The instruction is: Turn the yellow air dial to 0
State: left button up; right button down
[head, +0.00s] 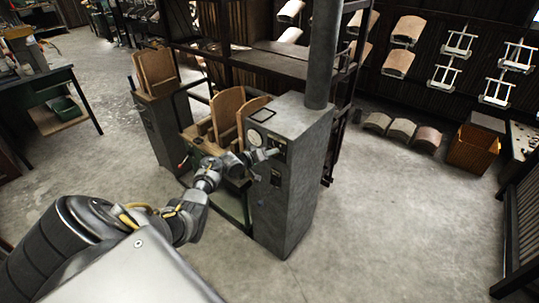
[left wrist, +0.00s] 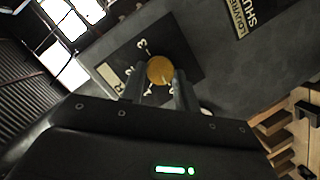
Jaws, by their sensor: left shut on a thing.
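The yellow air dial (left wrist: 160,69) shows in the left wrist view as a round knob on a dark plate (left wrist: 128,62) with white figures around it. A 2 and a 3 can be read; other marks are partly covered by my fingers. My left gripper (left wrist: 160,88) has its two fingers on either side of the dial and is shut on it. In the head view my left gripper (head: 262,157) reaches the front of the grey control cabinet (head: 290,190); the dial is hidden there. My right gripper is not in view.
Curved wooden panels (head: 228,112) stand in the machine to the left. A wooden crate (head: 474,148) stands at the right. The concrete floor in front is clear.

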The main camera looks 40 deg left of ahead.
pick_arm(q)
jog(key=shift+a+f+n+h+b, duration=0.15)
jog(key=shift+n+h+b, duration=0.15)
jog(key=shift+n, duration=0.5)
jog(key=o, duration=1)
jog(key=v, duration=1)
jog(key=shift+s+a, duration=0.1)
jog(key=shift+s, duration=0.3)
jog(key=shift+f, duration=0.1)
